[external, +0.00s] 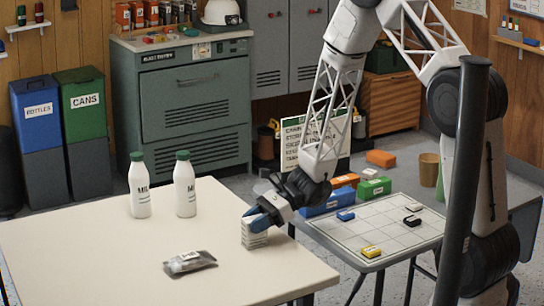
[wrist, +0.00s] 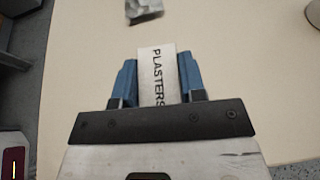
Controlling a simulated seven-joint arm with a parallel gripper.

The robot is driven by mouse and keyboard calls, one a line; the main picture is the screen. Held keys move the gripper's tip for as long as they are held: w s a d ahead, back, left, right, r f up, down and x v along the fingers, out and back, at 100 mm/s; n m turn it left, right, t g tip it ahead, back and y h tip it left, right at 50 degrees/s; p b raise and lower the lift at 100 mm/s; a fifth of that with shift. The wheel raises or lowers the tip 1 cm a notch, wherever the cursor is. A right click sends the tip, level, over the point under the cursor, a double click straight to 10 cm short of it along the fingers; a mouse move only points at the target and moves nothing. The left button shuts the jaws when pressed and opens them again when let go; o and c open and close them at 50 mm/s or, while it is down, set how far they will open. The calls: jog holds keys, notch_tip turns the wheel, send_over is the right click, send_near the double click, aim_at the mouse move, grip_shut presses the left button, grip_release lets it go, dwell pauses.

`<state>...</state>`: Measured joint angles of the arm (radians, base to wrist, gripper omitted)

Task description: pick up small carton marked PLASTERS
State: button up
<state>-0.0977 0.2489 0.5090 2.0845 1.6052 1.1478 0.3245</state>
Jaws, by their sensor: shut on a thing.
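The small white carton marked PLASTERS (wrist: 157,72) lies between the two blue fingers of my gripper (wrist: 158,82) in the wrist view. The fingers close on its two sides, and its lettering faces the wrist camera. In the external view the carton (external: 254,238) is at the right part of the cream table (external: 90,240), with my gripper (external: 257,219) over its top. I cannot tell whether its base touches the table.
A grey foil packet (external: 189,262) lies on the table in front of the carton; two white bottles (external: 139,187) (external: 185,186) with green caps stand behind. A gridded side table (external: 380,232) with several small coloured blocks is to the right. The table's left part is clear.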

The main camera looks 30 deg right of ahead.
jog(key=shift+r, duration=0.15)
jog(key=shift+r, duration=1.05)
jog(key=shift+s+d+r, duration=0.2)
jog(key=shift+s+r, duration=0.3)
jog(key=shift+r, duration=0.15)
jog(key=s+d, duration=0.2)
jog(key=s, duration=0.5)
jog(key=s+d+r, duration=0.1)
jog(key=s+d, duration=0.2)
jog(key=s, duration=0.4)
jog(key=shift+r, duration=0.15)
